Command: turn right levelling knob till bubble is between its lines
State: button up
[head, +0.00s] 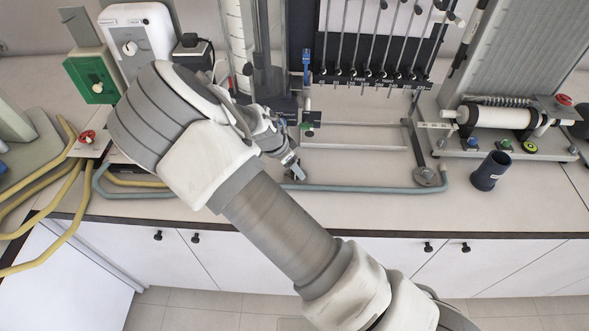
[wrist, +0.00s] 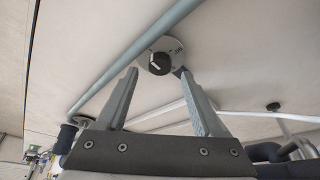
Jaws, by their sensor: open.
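In the wrist view a black knob (wrist: 159,63) with a pale pointer mark sits on a round light plate. My gripper (wrist: 158,72) is open, with one finger on each side of this knob and a gap visible to each. In the head view my gripper (head: 293,168) is low over the bench, left of centre, and largely hides what is under it. A round grey foot (head: 427,177) stands at the right end of the pale frame, well away from my gripper. I cannot tell which knob is the right levelling one. The bubble and its lines cannot be made out.
A blue-grey hose (head: 360,189) runs along the front of the bench, close beside the knob. A dark cup (head: 490,170) stands at the right. The tube board (head: 370,78) rises behind. Yellow hoses (head: 63,190) lie at the left.

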jog(key=v, duration=1.5)
jog(key=s+d+r+n+t+y+b, duration=0.1)
jog(key=s+d+r+n+t+y, duration=0.1)
jog(key=s+d+r+n, duration=0.8)
jog(key=shift+s+d+r+t+y, duration=0.4)
jog(key=shift+s+d+r+y, duration=0.3)
jog(key=shift+s+d+r, duration=3.85)
jog(key=shift+s+d+f, duration=0.15)
jog(key=shift+s+f, duration=0.3)
jog(key=shift+s, duration=0.15)
jog(key=shift+s+d+f, duration=0.15)
jog(key=shift+s+f, duration=0.25)
jog(key=shift+s, duration=0.2)
